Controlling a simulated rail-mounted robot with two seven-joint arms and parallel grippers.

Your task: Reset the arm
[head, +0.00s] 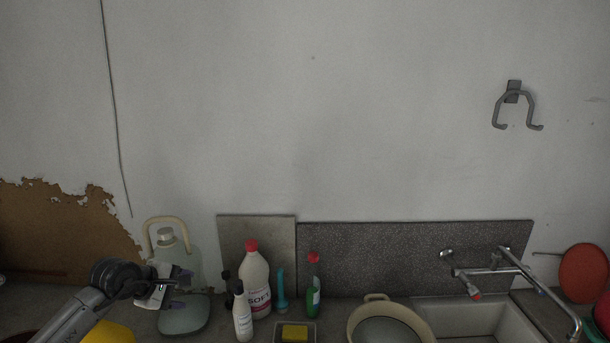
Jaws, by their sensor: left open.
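My left arm comes in from the lower left, and my left gripper (181,280) is open above the counter, with nothing seen between its fingers. It points to the right, in front of a pale jug-like container (184,252) with a cream handle. A greenish rounded glass-like object (186,318) sits just below the gripper. I cannot tell whether the gripper touches either one. My right gripper does not show.
A white bottle with a red cap (257,285), a smaller white bottle (242,316) and a green bottle (313,292) stand right of the gripper. Further right are a beige basin (358,322), a tap (500,270) and a sink (470,318).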

